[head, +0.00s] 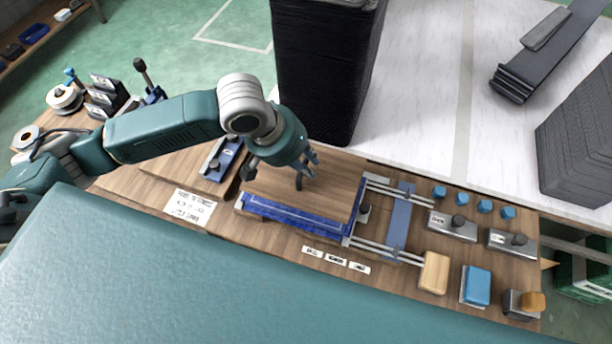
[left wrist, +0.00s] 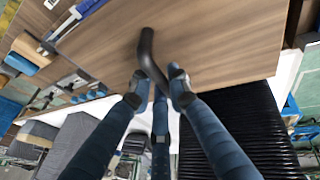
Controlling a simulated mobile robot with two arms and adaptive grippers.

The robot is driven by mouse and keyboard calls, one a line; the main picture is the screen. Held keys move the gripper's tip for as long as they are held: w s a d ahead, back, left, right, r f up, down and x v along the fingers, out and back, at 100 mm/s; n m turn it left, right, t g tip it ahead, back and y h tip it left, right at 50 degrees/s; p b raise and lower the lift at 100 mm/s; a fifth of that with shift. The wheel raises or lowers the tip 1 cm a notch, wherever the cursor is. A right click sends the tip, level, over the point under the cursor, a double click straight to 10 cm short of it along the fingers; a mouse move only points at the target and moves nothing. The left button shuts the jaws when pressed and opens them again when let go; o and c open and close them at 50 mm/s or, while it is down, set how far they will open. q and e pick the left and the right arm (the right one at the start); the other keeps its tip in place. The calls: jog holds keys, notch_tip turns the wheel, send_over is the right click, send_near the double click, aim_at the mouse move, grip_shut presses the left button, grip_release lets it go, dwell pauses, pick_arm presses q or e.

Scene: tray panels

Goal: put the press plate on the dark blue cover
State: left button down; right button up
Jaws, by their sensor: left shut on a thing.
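The press plate (head: 310,196) is a flat wooden board with a dark bent handle, which shows clearly in the left wrist view (left wrist: 147,55). My left gripper (head: 301,178) comes down from above and is shut on this handle. The dark blue cover (head: 290,216) shows as a long strip along the near edge of the plate in the head view; the plate hides the rest. I cannot tell whether the plate touches the cover or is held just above it. My right gripper is not in view.
Metal rails with a blue bar (head: 401,217) lie right of the cover. Blue knobs (head: 484,206), a wooden block (head: 434,272) and a light blue block (head: 475,286) stand further right. A tall black stack (head: 325,70) stands close behind my gripper. A paper note (head: 190,206) lies left.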

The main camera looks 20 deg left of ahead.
aim_at(306, 179)
pick_arm(q)
notch_tip(306, 179, down, 2)
jog(key=shift+f, duration=0.1)
notch_tip(306, 179, down, 4)
jog(key=shift+f, duration=0.35)
jog(key=c, duration=1.7)
grip_release()
jog(key=shift+o, duration=0.2)
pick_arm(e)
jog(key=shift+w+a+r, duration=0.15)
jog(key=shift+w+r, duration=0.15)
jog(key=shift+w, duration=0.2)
pick_arm(q)
jog(key=shift+a+r, duration=0.1)
jog(key=shift+r, duration=0.15)
jog(key=v, duration=1.1)
jog(key=shift+s+a+r, duration=0.1)
jog(key=shift+s+r, duration=0.05)
jog(key=shift+r, duration=0.2)
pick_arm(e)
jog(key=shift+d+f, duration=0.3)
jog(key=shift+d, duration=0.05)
